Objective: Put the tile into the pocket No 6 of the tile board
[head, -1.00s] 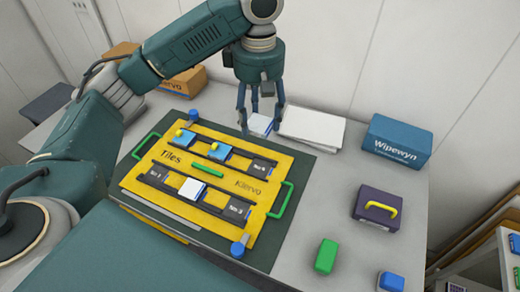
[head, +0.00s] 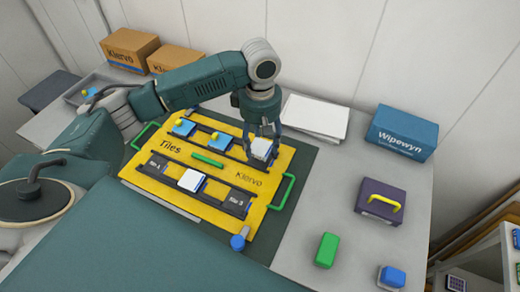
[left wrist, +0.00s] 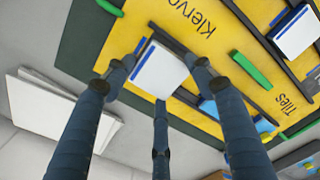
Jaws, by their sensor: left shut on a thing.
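The tile (head: 262,149), white on top with a blue edge, is held by my left gripper (head: 263,134). It is at the right end of the back row of the yellow tile board (head: 230,168), where pocket No 6 lies. The tile and fingers hide that pocket's label. In the left wrist view the fingers stand around the tile (left wrist: 160,72), between dark rails. I cannot tell whether it touches the pocket floor. My right gripper is not in view.
Two blue pieces with yellow knobs (head: 184,127) fill the back row's other pockets. A white tile (head: 192,180) sits mid front row. Green handles (head: 281,192) flank the board.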

